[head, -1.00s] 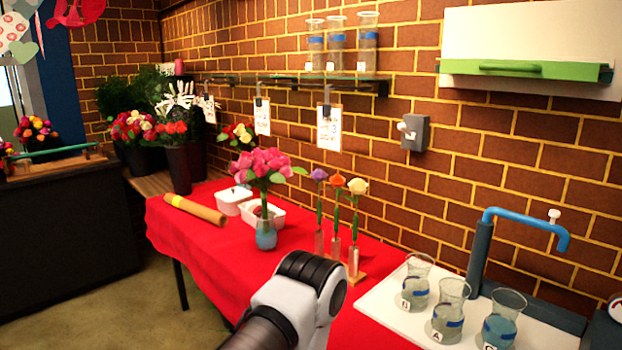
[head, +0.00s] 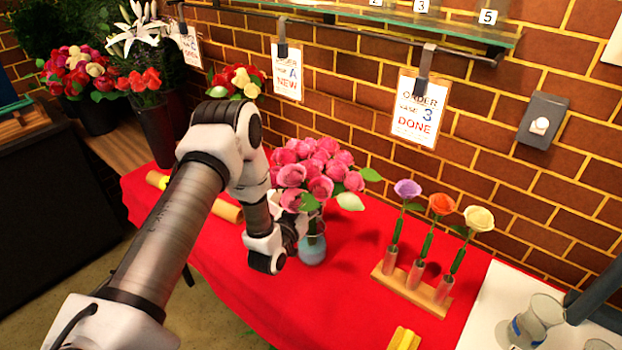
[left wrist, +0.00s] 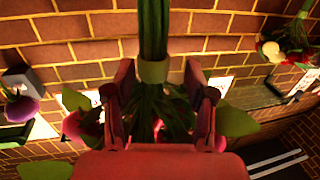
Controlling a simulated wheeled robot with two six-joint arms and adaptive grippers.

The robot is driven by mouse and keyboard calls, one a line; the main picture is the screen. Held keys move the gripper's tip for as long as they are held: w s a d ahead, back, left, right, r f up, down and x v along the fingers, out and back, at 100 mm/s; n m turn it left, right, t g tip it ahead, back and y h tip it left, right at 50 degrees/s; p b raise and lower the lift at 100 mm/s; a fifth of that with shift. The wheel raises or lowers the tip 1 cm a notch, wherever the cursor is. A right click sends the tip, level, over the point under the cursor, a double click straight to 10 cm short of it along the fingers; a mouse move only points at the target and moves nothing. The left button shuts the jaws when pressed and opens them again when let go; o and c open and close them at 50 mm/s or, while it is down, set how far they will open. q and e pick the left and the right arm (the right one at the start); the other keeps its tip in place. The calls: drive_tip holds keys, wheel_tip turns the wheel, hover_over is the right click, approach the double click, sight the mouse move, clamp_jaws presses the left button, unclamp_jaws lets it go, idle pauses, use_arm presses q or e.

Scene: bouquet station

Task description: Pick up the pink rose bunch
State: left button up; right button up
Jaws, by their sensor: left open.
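The pink rose bunch (head: 318,172) stands upright in a glass vase (head: 312,250) with bluish water, on the red cloth. My left gripper (left wrist: 160,78) is open, with one finger on each side of the green stems and their pale band (left wrist: 153,70) in the left wrist view. The fingers look apart from the stems. Some pink blooms and leaves show behind the fingers there. In the head view my left arm reaches to the left side of the vase, and its wrist hides the fingers. My right gripper is out of view.
A wooden rack (head: 412,290) with a purple, an orange and a cream flower stands right of the vase. Yellow sticks (head: 404,338) lie in front. A paper roll (head: 226,211) lies behind my arm. Order cards (head: 418,110) hang on the brick wall.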

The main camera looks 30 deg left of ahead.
use_arm(q)
drive_tip(key=shift+w+d+r, duration=0.1)
drive_tip(key=shift+w, duration=0.3)
drive_tip(key=shift+s+d+r, duration=0.15)
drive_tip(key=shift+d+r, duration=0.1)
drive_tip(key=shift+d, duration=0.1)
drive_tip(key=shift+a+f, duration=0.2)
drive_tip(key=shift+a, duration=0.05)
clamp_jaws()
drive_tip(key=shift+d, duration=0.1)
drive_tip(key=shift+r, duration=0.1)
